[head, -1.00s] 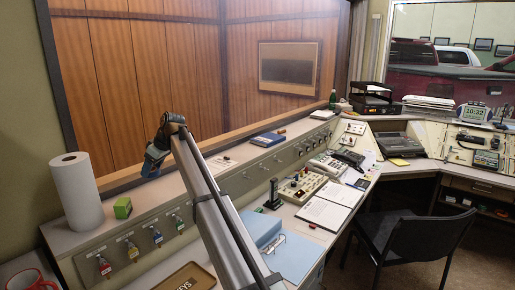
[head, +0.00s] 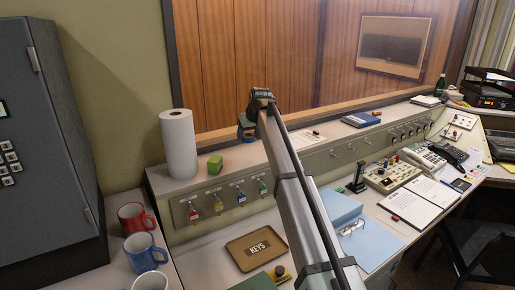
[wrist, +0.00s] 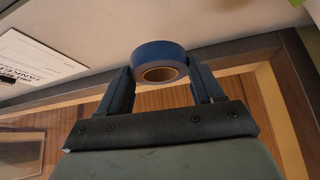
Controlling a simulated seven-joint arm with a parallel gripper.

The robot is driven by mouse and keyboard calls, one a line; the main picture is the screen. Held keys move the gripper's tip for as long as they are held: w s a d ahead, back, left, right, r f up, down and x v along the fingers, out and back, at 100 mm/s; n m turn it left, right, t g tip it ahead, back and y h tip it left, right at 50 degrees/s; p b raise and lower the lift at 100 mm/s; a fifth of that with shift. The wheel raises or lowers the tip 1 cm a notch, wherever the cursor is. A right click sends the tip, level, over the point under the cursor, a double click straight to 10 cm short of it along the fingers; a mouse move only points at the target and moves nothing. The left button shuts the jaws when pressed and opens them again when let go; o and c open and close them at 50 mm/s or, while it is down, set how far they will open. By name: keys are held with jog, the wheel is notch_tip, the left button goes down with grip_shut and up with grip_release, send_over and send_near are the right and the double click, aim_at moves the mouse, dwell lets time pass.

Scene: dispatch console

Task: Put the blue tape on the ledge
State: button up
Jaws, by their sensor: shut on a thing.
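My gripper (head: 246,128) is shut on the blue tape (wrist: 160,55), a dark blue roll with a brown core. In the wrist view the roll sits between the two fingers (wrist: 161,84), its lower part in their grip. In the head view the tape (head: 247,135) is small and partly hidden by my gripper. The ledge (head: 245,160) is the pale raised shelf along the wood-panelled window. My gripper holds the tape above it, to the right of the green block; the exact height is hard to tell.
A paper towel roll (head: 178,145) and a green block (head: 215,164) stand on the ledge's left end. Key tags (head: 217,206) hang below. Mugs (head: 136,217) and a keys tray (head: 257,248) are lower down.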

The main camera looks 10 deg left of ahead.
jog(key=shift+f, duration=3.7)
jog(key=shift+f, duration=0.1)
jog(key=o, duration=1)
jog(key=shift+o, duration=0.2)
jog(key=v, duration=1.2)
